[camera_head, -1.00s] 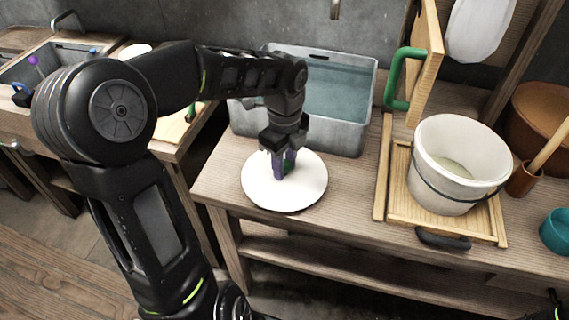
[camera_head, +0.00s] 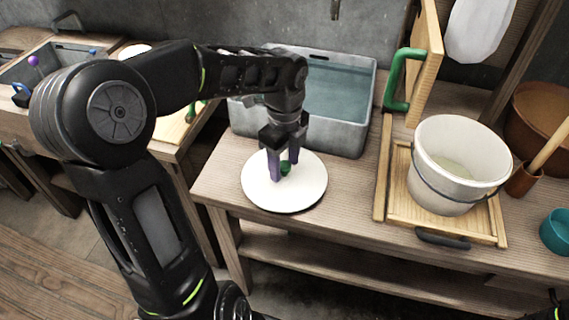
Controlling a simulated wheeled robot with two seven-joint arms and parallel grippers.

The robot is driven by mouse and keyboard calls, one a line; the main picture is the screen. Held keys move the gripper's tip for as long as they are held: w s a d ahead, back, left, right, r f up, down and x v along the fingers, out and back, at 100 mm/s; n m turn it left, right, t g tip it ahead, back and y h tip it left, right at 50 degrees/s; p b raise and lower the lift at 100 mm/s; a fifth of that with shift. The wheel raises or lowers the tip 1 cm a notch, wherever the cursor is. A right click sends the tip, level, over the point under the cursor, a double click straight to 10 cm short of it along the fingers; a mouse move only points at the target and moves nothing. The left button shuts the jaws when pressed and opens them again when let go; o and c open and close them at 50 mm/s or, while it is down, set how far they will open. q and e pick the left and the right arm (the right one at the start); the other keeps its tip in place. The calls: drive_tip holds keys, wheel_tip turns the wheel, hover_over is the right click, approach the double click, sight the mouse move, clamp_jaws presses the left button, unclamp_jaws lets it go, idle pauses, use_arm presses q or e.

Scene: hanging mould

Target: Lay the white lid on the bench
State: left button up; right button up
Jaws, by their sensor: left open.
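The white lid (camera_head: 307,190) is a round disc with a small green knob (camera_head: 285,168) at its middle. It lies flat on the wooden bench (camera_head: 345,205), in front of the grey water basin. My left gripper (camera_head: 283,170) points down over the lid, its two purple fingers apart on either side of the knob. Part of the lid behind the fingers is hidden. Only a small dark piece, which may be of my right arm, shows in the bottom right corner; its gripper is not in view.
The grey basin (camera_head: 355,136) of water stands right behind the lid. To the right, a white bucket (camera_head: 437,192) stands on a wooden frame (camera_head: 395,205), with a green-handled wooden board (camera_head: 430,65) upright behind it. A teal cup (camera_head: 556,235) is at the right edge. Bench between lid and frame is clear.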

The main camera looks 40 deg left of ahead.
sight(285, 165)
use_arm(q)
wheel_tip(285, 165, up, 12)
drive_tip(key=p, duration=0.1)
drive_tip(key=shift+f, duration=0.25)
